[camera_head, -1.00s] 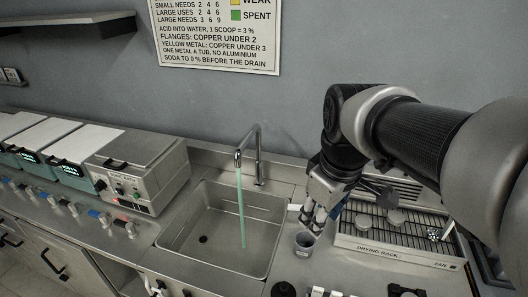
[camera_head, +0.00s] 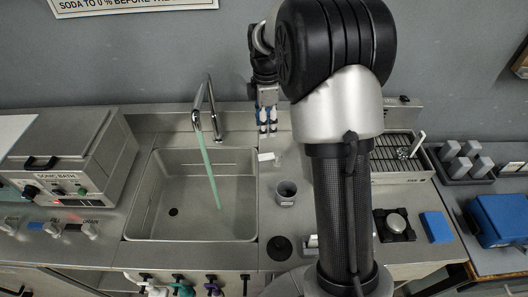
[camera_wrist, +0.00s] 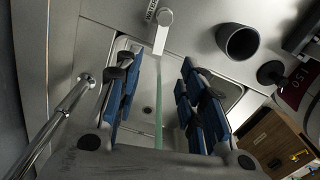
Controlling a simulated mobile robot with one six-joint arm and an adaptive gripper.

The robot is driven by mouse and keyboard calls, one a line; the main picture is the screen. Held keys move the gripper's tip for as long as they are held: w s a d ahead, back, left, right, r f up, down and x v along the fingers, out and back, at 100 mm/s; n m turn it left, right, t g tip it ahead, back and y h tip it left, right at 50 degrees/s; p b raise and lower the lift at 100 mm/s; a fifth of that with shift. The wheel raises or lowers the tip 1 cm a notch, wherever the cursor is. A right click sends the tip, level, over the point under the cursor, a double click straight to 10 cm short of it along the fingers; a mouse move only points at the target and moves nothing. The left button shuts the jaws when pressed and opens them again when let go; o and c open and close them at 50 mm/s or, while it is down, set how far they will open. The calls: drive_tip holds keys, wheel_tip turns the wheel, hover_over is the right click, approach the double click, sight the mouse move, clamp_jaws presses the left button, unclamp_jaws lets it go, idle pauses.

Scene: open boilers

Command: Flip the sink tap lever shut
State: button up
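The chrome sink tap (camera_head: 205,105) stands at the back of the steel sink (camera_head: 150,228), and a greenish stream (camera_head: 209,172) runs from it into the basin. The tap's pipe shows at the left of the wrist view (camera_wrist: 62,122). A small pale lever (camera_head: 267,157) lies on the counter right of the sink; in the wrist view the lever (camera_wrist: 161,34) has a round knob end beside a WATER label. My gripper (camera_head: 267,127) is above the counter behind the lever. In the wrist view my gripper (camera_wrist: 157,78) is open and empty, with the lever beyond its fingertips.
A grey cup (camera_head: 286,193) stands right of the sink, near the lever. A sonic bath (camera_head: 70,165) is left of the sink. The drying rack (camera_head: 402,160) is partly hidden behind my arm. A blue block (camera_head: 437,227) lies further right.

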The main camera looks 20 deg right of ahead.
sight(265, 155)
wheel_tip(265, 155, down, 13)
drive_tip(key=b, duration=0.3)
drive_tip(key=shift+c, duration=0.4)
clamp_jaws()
